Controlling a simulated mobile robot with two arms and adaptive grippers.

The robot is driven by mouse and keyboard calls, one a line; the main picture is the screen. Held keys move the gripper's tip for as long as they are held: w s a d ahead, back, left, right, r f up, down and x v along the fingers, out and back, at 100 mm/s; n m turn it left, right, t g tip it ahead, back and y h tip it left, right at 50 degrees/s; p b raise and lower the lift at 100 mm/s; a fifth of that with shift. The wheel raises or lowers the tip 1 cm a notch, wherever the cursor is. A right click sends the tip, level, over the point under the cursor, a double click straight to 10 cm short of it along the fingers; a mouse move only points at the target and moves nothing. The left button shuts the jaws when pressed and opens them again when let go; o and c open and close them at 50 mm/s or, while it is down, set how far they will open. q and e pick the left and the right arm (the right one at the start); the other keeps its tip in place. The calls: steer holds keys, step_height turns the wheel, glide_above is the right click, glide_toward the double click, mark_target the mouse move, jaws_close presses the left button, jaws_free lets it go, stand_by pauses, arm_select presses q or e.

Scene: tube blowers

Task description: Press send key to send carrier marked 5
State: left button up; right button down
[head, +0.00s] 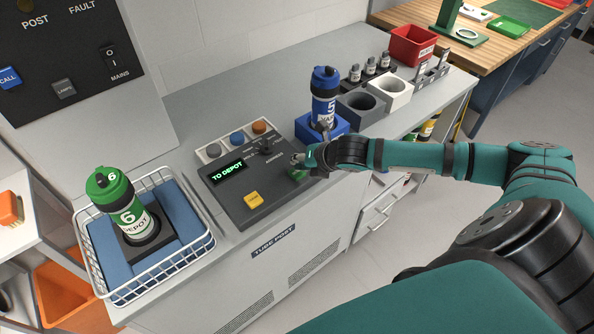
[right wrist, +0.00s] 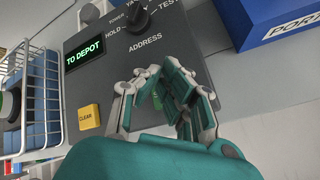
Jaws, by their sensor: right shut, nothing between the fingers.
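A dark grey control panel (head: 232,208) has a display (head: 229,172) reading "TO DEPOT" and a yellow CLEAR key (head: 254,199). A green key (head: 298,175) is at its right end, mostly covered by my right gripper (head: 303,160). The right gripper is shut and empty, its fingertips low over the green key; contact is unclear. In the right wrist view the fingers (right wrist: 168,92) hide most of that key. A blue carrier (head: 324,96), its label only partly legible, stands upright in a blue holder (head: 310,132). My left gripper is not in view.
A green carrier (head: 118,202) marked 6 leans in a white wire basket (head: 205,243) at left. A selector knob (right wrist: 137,18) is on the panel. Grey (head: 354,121) and white (head: 402,93) holders and a red bin (head: 413,45) stand farther along the counter.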

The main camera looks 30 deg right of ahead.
steer(key=shift+f, duration=0.5)
stand_by(0.6)
steer(key=shift+r+p, duration=0.9)
steer(key=shift+p, duration=0.15)
step_height(320, 180, up, 5)
steer(key=p, duration=0.5)
steer(key=shift+r+p, duration=0.1)
steer(key=shift+p, duration=0.25)
